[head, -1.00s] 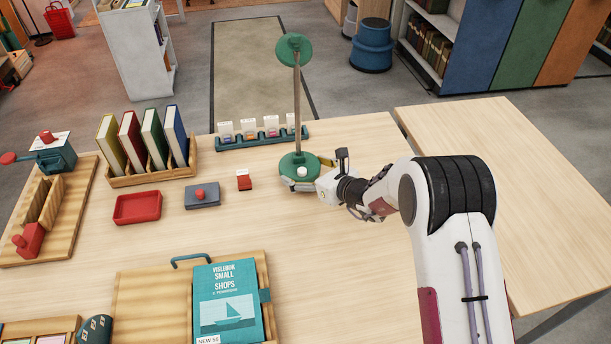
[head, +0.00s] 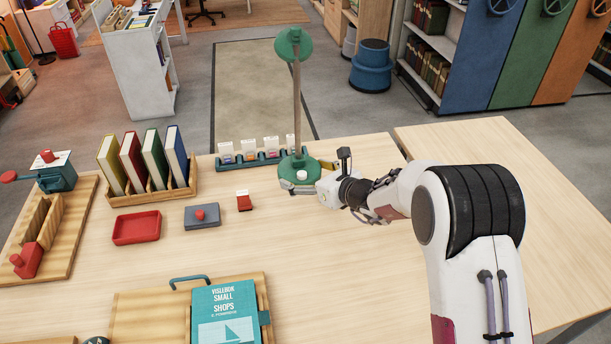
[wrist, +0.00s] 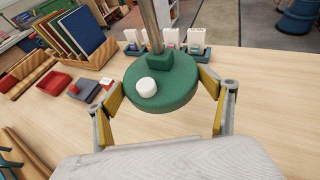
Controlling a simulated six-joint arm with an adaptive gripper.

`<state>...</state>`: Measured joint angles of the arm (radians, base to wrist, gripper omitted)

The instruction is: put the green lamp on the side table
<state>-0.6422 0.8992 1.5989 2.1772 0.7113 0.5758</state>
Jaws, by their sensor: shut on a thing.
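The green lamp (head: 298,172) has a round green base with a white knob, a thin pole and a green head at its top. The base seems raised a little above the tabletop. The side table (head: 530,190) is the bare wooden table at the right; my arm hides part of it.
A green rack of cards (head: 240,163) is close behind the lamp's base. A book rack (head: 150,188), a red tray (head: 137,228) and a grey stamp pad (head: 202,216) lie to the left. A narrow gap parts the two tables. The side table's visible top is clear.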

